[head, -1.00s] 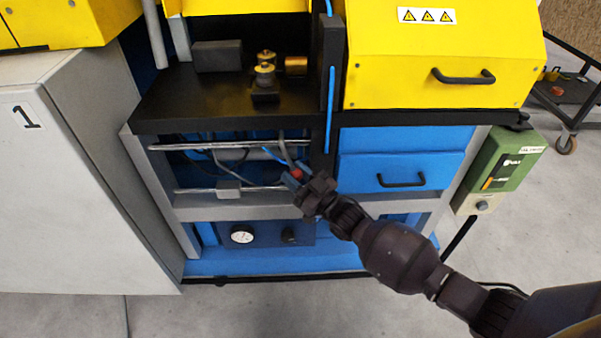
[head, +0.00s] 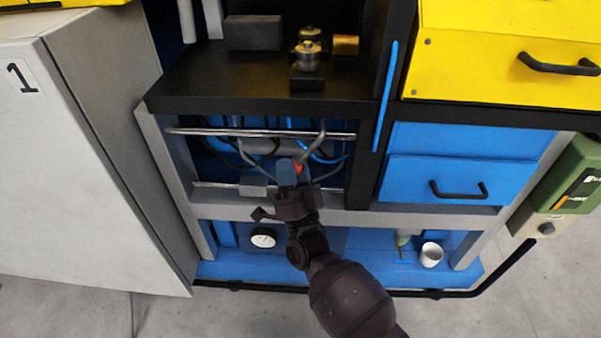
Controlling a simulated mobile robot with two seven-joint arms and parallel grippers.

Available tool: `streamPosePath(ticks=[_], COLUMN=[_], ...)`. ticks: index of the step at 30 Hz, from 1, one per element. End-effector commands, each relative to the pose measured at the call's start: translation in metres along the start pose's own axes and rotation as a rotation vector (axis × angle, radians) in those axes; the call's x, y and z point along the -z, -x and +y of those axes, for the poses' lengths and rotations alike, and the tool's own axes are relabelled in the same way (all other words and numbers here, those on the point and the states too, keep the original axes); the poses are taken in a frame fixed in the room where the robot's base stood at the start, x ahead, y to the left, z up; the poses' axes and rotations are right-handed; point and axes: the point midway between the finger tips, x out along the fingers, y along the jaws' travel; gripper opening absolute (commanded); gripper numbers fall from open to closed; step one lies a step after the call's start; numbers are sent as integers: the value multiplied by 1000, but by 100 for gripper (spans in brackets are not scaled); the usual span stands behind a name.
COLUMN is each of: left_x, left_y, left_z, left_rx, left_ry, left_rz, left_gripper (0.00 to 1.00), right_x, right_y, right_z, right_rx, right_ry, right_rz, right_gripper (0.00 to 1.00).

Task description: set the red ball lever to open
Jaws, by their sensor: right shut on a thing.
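The red ball (head: 298,168) of the lever shows as a small red patch between the fingertips of my right gripper (head: 290,172), in the open bay under the black shelf. A grey curved rod (head: 315,147) runs up from near the ball towards the upper rail; I cannot tell whether it is the lever's arm. My right gripper is shut on the red ball, and its fingers hide most of it. The lever's pivot and any open or closed marking cannot be made out. My left gripper is not in view.
Chrome rails (head: 250,132), hoses and cables fill the bay around the gripper. Blue drawers (head: 440,180) stand to the right, and the black shelf (head: 220,85) is above. A gauge (head: 263,238) and a white cup (head: 431,255) are below. A grey cabinet (head: 85,180) stands at left.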

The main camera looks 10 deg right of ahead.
Motion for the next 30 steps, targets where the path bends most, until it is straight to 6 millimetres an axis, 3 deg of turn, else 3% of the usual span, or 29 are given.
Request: streamPosePath(ticks=[25,26,30], left_x=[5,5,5], left_y=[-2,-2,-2], left_z=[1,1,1], left_rx=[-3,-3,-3], left_ry=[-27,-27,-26], left_rz=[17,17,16], left_gripper=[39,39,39], right_x=[-4,-4,-4], right_y=[-10,-11,-10], right_z=[-10,-10,-10], right_rx=[-39,-39,-39], right_ry=[-97,-97,-96], right_rz=[103,103,102], right_gripper=[0,34,56])
